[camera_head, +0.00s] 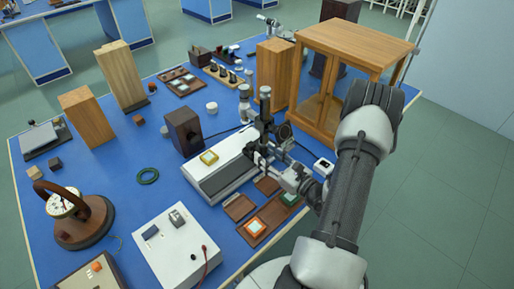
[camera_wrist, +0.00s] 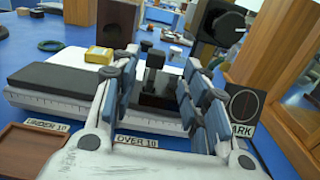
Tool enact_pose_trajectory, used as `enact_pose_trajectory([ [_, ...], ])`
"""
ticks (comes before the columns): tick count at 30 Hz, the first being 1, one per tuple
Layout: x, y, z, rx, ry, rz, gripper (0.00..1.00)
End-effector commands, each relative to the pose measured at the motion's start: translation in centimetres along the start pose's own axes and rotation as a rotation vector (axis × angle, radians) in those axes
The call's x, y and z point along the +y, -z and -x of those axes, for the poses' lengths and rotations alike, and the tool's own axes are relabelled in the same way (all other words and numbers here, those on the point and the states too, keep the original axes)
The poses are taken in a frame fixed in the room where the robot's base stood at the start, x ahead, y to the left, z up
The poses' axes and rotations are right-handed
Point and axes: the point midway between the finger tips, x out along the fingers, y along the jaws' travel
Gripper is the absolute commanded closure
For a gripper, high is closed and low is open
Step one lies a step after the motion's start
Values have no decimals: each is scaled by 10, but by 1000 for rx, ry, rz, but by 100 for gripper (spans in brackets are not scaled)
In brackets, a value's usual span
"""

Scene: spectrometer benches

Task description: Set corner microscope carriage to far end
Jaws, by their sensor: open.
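The corner microscope has a long white bed with a dark slab top (camera_head: 222,179). In the wrist view its slab (camera_wrist: 55,84) and a graduated scale along its front edge run left from my gripper. The carriage, with a dark upright column (camera_head: 265,105), is at the right end of the bed. My gripper (camera_head: 258,160) is low beside the carriage. In the wrist view its fingers (camera_wrist: 160,75) are spread, with a small black post (camera_wrist: 152,58) and dark block seen between them. I cannot tell whether either finger touches the carriage.
A wooden cabinet (camera_head: 350,45) stands behind my arm. A dark box (camera_head: 184,131) and a green ring (camera_head: 148,176) are to the left.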

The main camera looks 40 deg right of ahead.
Motion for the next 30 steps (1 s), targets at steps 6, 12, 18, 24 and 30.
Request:
enact_pose_trajectory([
  [6,-1,0,35,0,4,0,58],
  [12,0,0,44,-1,0,0,58],
  [18,0,0,44,-1,-1,0,58],
  [24,0,0,44,0,0,0,58],
  [30,4,-5,40,-2,-22,10,58],
])
